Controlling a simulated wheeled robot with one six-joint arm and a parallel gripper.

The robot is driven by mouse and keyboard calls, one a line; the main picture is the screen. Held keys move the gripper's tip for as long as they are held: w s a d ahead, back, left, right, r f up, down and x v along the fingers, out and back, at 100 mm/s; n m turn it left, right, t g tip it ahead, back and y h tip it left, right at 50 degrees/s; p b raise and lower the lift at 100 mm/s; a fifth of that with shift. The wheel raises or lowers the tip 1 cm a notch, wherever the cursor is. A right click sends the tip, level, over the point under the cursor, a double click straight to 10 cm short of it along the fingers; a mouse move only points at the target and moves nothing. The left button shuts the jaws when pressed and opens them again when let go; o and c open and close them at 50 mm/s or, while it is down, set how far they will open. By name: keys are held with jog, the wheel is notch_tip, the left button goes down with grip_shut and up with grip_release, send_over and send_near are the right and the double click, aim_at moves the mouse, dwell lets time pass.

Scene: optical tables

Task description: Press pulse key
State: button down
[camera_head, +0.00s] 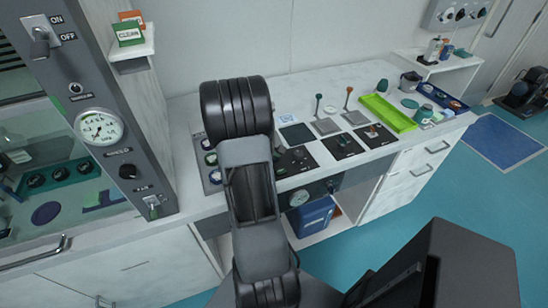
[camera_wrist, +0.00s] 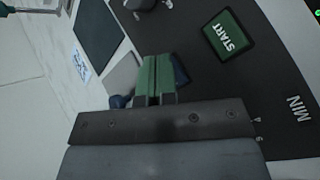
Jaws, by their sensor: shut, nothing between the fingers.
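In the wrist view my gripper (camera_wrist: 157,80) has its green-faced fingers together with nothing between them. It is over or near a dark control panel (camera_wrist: 225,90). A grey plate (camera_wrist: 122,73) and a dark blue part (camera_wrist: 181,75) show beside the fingers, with a small dark blue knob (camera_wrist: 120,101) at their left. No label reading pulse is legible, so I cannot tell which part is the pulse key or whether the fingers touch it. In the head view my arm hides the gripper.
A green START button (camera_wrist: 229,35) is at the upper right of the wrist view, near MIN lettering. In the head view the white bench (camera_head: 385,155) carries upright levers (camera_head: 318,108) and a lime tray (camera_head: 388,113). A gauge cabinet (camera_head: 100,128) stands at left.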

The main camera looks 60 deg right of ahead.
jog(key=shift+r, duration=0.35)
jog(key=shift+d+r+p, duration=0.1)
jog(key=shift+r+p, duration=1.75)
jog(key=shift+r, duration=0.6)
